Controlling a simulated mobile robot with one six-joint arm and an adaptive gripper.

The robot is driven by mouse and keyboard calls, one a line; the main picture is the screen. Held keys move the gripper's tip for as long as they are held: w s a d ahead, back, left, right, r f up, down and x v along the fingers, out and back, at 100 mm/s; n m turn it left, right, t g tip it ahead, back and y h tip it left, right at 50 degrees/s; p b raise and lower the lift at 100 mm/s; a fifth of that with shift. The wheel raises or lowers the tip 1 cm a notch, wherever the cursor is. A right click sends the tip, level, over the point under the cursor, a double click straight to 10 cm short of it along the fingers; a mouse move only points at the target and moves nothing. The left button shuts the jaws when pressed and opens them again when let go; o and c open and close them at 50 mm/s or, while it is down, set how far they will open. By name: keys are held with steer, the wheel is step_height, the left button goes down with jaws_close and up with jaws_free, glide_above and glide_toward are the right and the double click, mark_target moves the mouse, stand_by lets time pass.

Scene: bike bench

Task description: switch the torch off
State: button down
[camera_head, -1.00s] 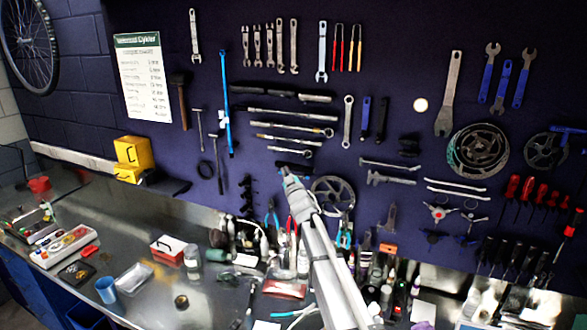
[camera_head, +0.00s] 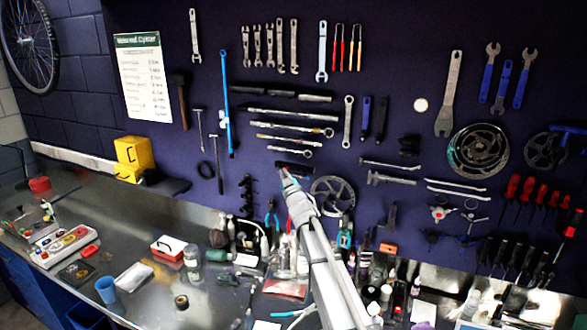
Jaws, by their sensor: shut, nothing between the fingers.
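My gripper (camera_head: 285,173) is at the end of the light grey arm that rises from the bottom middle. It is small in view, shut and empty, in front of the dark tool wall near a black-handled tool and a chainring. I cannot make out a torch for certain. A small bright round spot (camera_head: 420,105) shows on the wall to the right of the gripper; I cannot tell whether it is light or an object. My arm hides part of the bench below the gripper.
The metal bench (camera_head: 215,300) runs along the wall. Bottles and tools crowd its back middle and right. A blue cup (camera_head: 106,290), a red and white box (camera_head: 168,248) and a tray of coloured parts (camera_head: 65,246) stand at the left. Many tools hang on the wall.

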steer(key=shift+s+a, duration=0.35)
steer(key=shift+s, duration=0.55)
steer(key=shift+s+a, duration=0.3)
steer(key=shift+s, duration=0.6)
steer(key=shift+s+a, duration=0.35)
steer(key=shift+s, duration=0.55)
